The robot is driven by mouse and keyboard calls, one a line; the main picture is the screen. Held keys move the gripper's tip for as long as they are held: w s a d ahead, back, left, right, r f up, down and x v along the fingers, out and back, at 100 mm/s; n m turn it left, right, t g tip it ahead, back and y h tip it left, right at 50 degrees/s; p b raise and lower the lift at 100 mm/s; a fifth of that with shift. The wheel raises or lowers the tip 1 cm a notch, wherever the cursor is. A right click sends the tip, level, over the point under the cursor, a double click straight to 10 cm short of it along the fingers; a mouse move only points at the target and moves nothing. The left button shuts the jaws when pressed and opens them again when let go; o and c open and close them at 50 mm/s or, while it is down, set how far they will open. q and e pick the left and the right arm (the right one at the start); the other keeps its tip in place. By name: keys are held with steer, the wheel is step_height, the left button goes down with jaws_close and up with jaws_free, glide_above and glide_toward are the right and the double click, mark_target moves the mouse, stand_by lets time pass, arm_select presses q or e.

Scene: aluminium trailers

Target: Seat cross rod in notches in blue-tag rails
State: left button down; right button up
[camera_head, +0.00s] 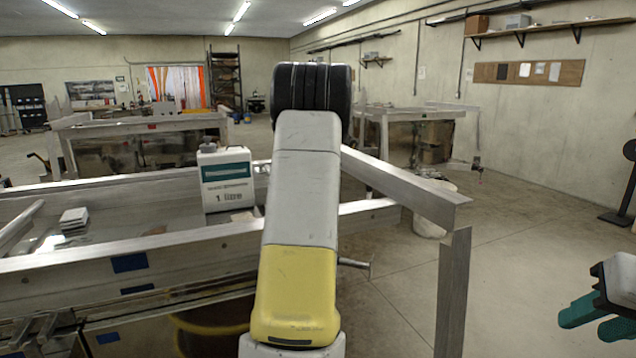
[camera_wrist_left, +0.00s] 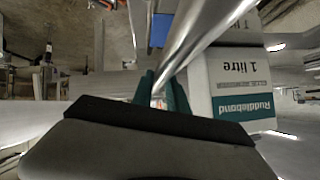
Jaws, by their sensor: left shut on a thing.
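In the left wrist view my left gripper (camera_wrist_left: 160,92) is shut on a shiny metal rod (camera_wrist_left: 200,32), which runs up and right past a white carton. In the head view my left arm stands in the middle and hides its gripper and most of what is behind it. The near aluminium rail (camera_head: 195,252) crosses the lower left, with a blue tag (camera_head: 130,262) on its side. A blue patch (camera_wrist_left: 161,28) shows beside the rod in the left wrist view. I cannot make out the notches. My right gripper (camera_head: 592,322) is open and empty at the lower right.
A white 1 litre container (camera_head: 226,182) stands inside the trailer frame behind the near rail. Pale small blocks (camera_head: 74,218) lie left of it. An aluminium beam (camera_head: 405,188) and an upright post (camera_head: 453,290) stand right of my arm.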

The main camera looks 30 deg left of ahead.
arm_select(q)
steer(key=shift+f, duration=0.95)
steer(key=c, duration=1.2)
jaws_free()
steer(key=shift+c, duration=0.2)
steer(key=v, duration=0.7)
steer(key=shift+s+d, duration=0.2)
steer(key=shift+d, duration=0.15)
steer(key=shift+r, duration=0.15)
